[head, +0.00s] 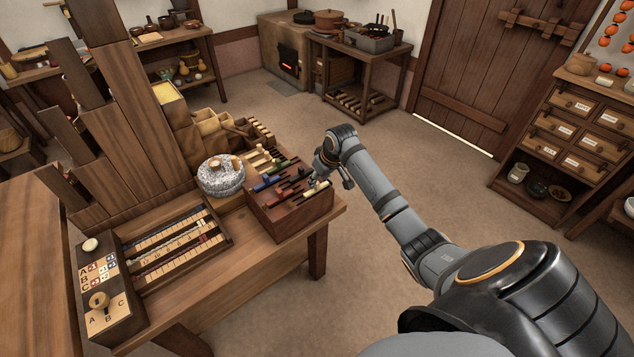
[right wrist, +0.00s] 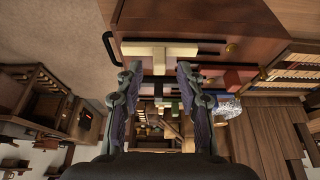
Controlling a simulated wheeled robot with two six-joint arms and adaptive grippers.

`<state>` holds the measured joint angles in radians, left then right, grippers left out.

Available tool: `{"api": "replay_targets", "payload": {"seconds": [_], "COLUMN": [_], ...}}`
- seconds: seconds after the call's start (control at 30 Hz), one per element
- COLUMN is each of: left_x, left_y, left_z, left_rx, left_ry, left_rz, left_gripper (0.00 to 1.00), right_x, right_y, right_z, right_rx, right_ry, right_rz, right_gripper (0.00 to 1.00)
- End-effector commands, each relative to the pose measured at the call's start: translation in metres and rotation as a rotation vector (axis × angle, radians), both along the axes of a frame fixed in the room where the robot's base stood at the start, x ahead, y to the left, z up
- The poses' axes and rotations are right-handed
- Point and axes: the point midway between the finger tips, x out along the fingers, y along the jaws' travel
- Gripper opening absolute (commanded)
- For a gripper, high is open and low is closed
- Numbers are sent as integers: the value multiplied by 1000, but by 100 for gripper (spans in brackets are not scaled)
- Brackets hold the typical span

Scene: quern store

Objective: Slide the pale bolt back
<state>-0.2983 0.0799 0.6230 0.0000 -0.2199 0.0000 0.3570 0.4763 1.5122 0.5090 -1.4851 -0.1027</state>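The pale bolt (right wrist: 178,49) shows in the right wrist view as a cream bar with a short stem, lying at a dark slot on the brown wooden box (right wrist: 215,24). In the head view the box (head: 292,221) stands at the right end of the bench, and the pale bolt (head: 316,186) is partly hidden by my gripper. My right gripper (right wrist: 158,72) is open, its fingers apart on either side of the bolt's stem, with a gap on both sides. It also shows in the head view (head: 333,180) at the box's right end. My left gripper is not in view.
Red, blue, black and green pieces (head: 268,184) lie in other slots of the box. A grey stone quern (head: 221,178) stands just left of it. A tray of scales (head: 180,245) and a panel with a knob (head: 104,310) are further left.

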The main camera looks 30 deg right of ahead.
Motion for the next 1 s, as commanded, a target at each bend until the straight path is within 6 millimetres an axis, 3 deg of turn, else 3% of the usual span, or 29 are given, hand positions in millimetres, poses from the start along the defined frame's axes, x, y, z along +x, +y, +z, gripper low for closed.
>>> {"api": "replay_targets", "payload": {"seconds": [0.17, 0.47, 0.73, 1.0], "left_x": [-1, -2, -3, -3], "left_y": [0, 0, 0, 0], "left_z": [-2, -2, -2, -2], "left_rx": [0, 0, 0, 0], "left_ry": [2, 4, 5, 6], "left_rz": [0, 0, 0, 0], "left_gripper": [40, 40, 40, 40], "right_x": [7, 8, 8, 8], "right_y": [0, 0, 0, 0], "right_z": [-18, -20, -20, -20], "right_rx": [0, -2, -2, -1], "right_ry": [1, -1, 0, 0], "right_rz": [-1, -1, -1, 0], "right_gripper": [38, 38, 1, 0]}}
